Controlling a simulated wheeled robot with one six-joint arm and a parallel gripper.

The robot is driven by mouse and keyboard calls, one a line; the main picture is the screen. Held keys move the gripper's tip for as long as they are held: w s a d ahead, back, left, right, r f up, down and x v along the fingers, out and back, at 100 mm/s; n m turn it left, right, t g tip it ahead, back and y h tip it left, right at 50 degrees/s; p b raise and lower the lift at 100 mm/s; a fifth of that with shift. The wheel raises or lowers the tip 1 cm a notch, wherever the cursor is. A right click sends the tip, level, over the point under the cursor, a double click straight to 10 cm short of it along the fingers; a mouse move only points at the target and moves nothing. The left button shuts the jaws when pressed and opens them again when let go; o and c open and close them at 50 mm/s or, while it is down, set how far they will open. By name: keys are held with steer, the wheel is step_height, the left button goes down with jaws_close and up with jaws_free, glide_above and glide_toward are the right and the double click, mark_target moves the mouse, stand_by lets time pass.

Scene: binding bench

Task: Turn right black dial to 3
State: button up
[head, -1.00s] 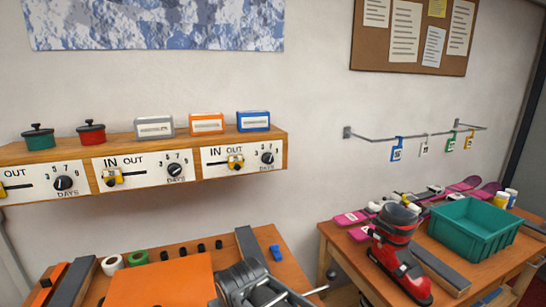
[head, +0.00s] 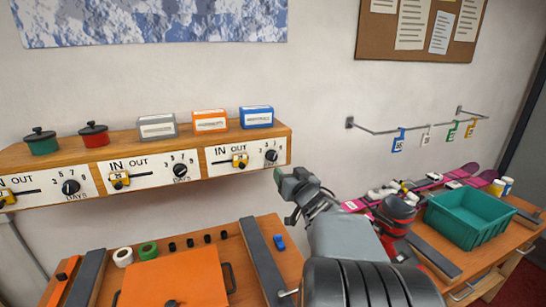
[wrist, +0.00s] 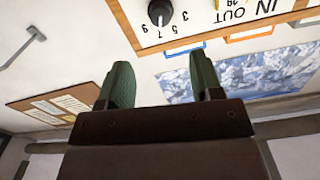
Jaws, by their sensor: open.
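The right black dial (head: 271,156) is on the white panel at the right end of the wooden shelf box. In the wrist view the dial (wrist: 160,12) shows upside down at the top edge, beyond my fingers. My gripper (head: 284,192) is open and empty. It is raised below and a little right of the dial, apart from it. In the wrist view my gripper (wrist: 162,70) shows two green fingers spread with nothing between them.
A yellow slider (head: 239,160) sits left of the dial. Two more black dials, a middle one (head: 180,170) and a left one (head: 70,187), are on the same shelf front. A blue box (head: 256,117) stands above. The wall below the shelf is clear.

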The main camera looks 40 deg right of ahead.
mark_target(274, 158)
steer(key=p+x, duration=0.2)
steer(key=x, duration=1)
steer(key=shift+w, duration=0.15)
steer(key=shift+a+f, duration=0.1)
steer(key=c, duration=0.9)
